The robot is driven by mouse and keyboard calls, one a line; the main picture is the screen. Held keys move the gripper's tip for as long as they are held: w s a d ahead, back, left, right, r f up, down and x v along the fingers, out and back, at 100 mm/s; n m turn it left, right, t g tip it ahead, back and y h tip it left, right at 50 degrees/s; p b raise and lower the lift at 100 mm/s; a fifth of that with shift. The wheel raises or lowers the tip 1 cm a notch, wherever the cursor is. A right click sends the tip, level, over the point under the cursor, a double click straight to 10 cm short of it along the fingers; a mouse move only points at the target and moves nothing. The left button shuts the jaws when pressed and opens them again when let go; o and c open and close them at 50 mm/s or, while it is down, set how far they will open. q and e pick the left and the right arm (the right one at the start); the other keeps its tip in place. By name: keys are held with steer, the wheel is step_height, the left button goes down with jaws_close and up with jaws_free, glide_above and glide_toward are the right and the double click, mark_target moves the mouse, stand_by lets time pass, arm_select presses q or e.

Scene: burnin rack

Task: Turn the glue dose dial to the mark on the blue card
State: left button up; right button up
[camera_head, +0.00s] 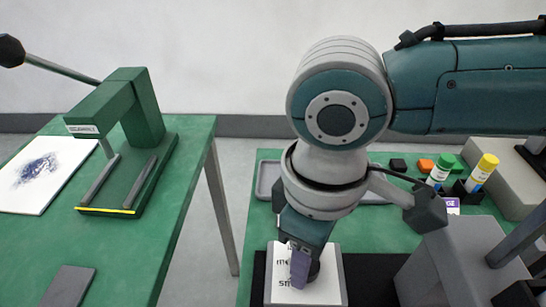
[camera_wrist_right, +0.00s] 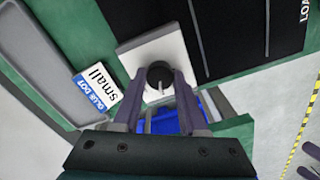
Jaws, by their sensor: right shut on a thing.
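The glue dose dial is a round black knob (camera_wrist_right: 160,75) with a pale pointer line, on a white-faced box (camera_wrist_right: 140,57). In the right wrist view the pointer line points roughly toward the bottom of the picture. My right gripper (camera_wrist_right: 167,88) is shut on the knob, one finger on each side. In the head view my right gripper (camera_head: 303,262) comes down over the white box (camera_head: 285,290) and hides most of the knob and part of the lettering. A white card with a blue band (camera_wrist_right: 97,88) reads "small" and "GLUE DOT".
A grey tray (camera_wrist_right: 38,60) lies beside the card. A black mat (camera_wrist_right: 235,35) lies beside the box. Green-capped (camera_head: 440,171) and yellow-capped (camera_head: 482,172) bottles stand at the back right. A green press (camera_head: 140,110) stands on a separate left table (camera_head: 195,150).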

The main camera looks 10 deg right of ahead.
jaws_close()
steer(key=shift+r+n+p, duration=0.1)
steer(key=shift+n+p, duration=0.35)
steer(key=shift+n, duration=0.15)
steer(key=shift+n+p, duration=0.75)
steer(key=shift+n, duration=0.25)
steer(key=n+p, duration=0.1)
steer(key=n, duration=0.2)
steer(key=shift+n+p, duration=0.45)
steer(key=shift+n, duration=1.45)
